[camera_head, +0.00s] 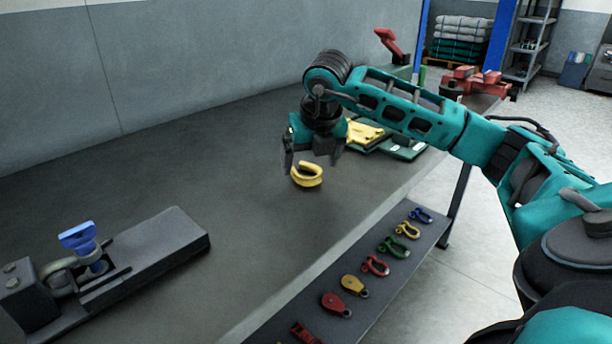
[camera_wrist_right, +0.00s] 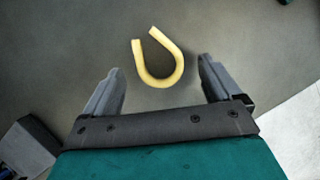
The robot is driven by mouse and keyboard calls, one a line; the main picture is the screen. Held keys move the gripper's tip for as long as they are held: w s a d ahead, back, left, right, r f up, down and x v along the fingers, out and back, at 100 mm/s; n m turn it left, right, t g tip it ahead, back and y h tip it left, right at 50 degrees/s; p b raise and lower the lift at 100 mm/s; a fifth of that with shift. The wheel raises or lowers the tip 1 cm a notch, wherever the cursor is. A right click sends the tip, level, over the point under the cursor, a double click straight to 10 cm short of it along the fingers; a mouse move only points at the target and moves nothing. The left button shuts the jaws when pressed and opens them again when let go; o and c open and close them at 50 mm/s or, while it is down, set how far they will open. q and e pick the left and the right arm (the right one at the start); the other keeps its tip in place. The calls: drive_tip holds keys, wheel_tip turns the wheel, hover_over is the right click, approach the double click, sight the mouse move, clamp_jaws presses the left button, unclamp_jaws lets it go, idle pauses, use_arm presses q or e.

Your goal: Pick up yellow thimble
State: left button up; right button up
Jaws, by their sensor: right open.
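The yellow thimble (camera_head: 307,176) is a U-shaped piece lying on the dark table (camera_head: 240,195). My right gripper (camera_head: 312,162) is above it, pointing down, with its fingers apart. In the right wrist view the thimble (camera_wrist_right: 159,62) lies ahead of the open right gripper (camera_wrist_right: 160,80), roughly centred between the two fingers, its closed bend toward me. Nothing is held between the fingers. I cannot tell the exact height of the fingertips over the thimble. My left gripper is not in view.
A black fixture with a blue handle (camera_head: 78,238) stands at the left front. Yellow gloves (camera_head: 366,133) lie on a dark case behind my right gripper. A red vise (camera_head: 474,82) is at the far end. A lower shelf (camera_head: 385,275) holds several coloured shackles and pulleys. The table around the thimble is clear.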

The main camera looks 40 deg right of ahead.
sight(306, 173)
drive_tip(key=shift+x, duration=1.25)
drive_tip(key=shift+r, duration=0.1)
drive_tip(key=c, duration=1.2)
